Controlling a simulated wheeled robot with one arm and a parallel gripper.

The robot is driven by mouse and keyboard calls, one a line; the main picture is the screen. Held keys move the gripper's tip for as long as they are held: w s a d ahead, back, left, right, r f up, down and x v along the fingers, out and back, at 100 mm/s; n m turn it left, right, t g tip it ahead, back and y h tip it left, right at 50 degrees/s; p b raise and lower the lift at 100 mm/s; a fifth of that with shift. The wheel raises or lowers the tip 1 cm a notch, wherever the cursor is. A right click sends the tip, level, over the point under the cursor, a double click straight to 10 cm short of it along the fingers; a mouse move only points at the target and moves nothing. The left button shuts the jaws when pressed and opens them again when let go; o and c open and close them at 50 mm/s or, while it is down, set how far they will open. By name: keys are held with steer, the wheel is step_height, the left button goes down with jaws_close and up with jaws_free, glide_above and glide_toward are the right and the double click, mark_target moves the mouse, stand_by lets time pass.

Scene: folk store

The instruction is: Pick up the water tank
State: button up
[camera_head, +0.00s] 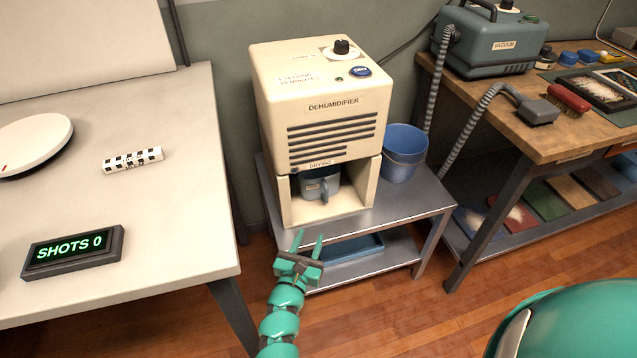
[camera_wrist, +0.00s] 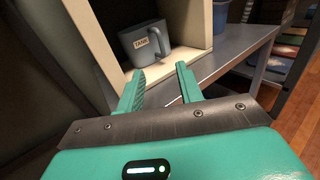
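The water tank (camera_head: 318,186) is a small blue-grey cup-like vessel with a side handle. It stands in the open bay at the bottom of the cream dehumidifier (camera_head: 320,95). In the wrist view the tank (camera_wrist: 146,44) shows a "TANK" label, with its handle on the right side. My gripper (camera_head: 310,240) is in front of the bay, lower in the head view, and apart from the tank. In the wrist view its green fingers (camera_wrist: 160,82) are spread with nothing between them, and the tank lies beyond the fingertips.
The dehumidifier stands on a grey metal table (camera_head: 405,198) with a lower shelf holding a blue tray (camera_head: 345,250). A white table (camera_head: 180,220) is at left. A wooden workbench (camera_head: 560,140) with a vacuum (camera_head: 490,42) and hose is at right.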

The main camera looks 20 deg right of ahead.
glide_toward(326, 196)
steer(key=shift+w+d+r, duration=0.3)
steer(key=shift+w+d, duration=0.25)
steer(key=shift+w, duration=0.15)
steer(key=shift+f+x, duration=0.15)
steer(key=shift+x, duration=1.5)
steer(key=shift+f+x, duration=0.15)
steer(key=shift+x, duration=1.45)
jaws_close()
